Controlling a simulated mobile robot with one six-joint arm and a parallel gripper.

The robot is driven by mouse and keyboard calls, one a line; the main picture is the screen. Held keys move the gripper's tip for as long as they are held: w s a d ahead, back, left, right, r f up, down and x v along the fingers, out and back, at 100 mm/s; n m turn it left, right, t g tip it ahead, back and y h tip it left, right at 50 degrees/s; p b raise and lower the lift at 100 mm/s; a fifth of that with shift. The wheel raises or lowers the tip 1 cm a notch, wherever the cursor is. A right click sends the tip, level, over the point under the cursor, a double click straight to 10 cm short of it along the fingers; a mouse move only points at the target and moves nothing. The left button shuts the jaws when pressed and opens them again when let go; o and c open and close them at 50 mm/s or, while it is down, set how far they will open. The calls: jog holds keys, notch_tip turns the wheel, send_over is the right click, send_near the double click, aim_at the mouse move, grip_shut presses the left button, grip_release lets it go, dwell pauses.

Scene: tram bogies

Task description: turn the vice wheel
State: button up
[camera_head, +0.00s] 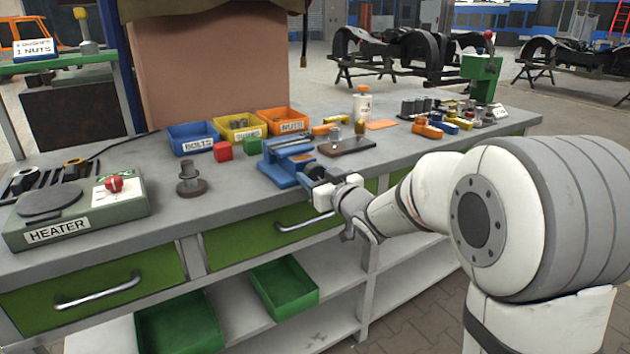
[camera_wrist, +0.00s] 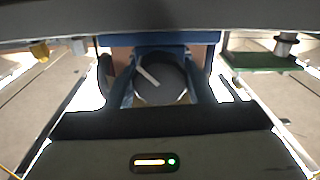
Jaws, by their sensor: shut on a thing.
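The blue vice (camera_head: 280,172) is at the front edge of the workbench. Its dark round wheel (camera_wrist: 162,86) fills the middle of the wrist view, with a pale bar lying slanted across its face. My gripper (camera_head: 318,186) is at the front of the vice, reaching in from the right. In the wrist view my gripper (camera_wrist: 160,88) has one finger on each side of the wheel, and it is shut on the wheel. In the head view the gripper hides most of the wheel.
Blue, yellow and orange bins (camera_head: 240,127) stand behind the vice. Red and green blocks (camera_head: 223,151) lie to its left, and a dark plate (camera_head: 345,146) to its right. A heater (camera_head: 76,208) is at the bench's left. Green drawers (camera_head: 265,240) lie below the bench top.

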jog(key=shift+n+b, duration=0.65)
jog(key=shift+n, duration=0.45)
jog(key=o, duration=1)
jog(key=shift+s, duration=0.1)
jog(key=p+v, duration=0.1)
jog(key=v, duration=0.6)
jog(key=shift+s+d, duration=0.2)
jog(key=shift+s, duration=0.1)
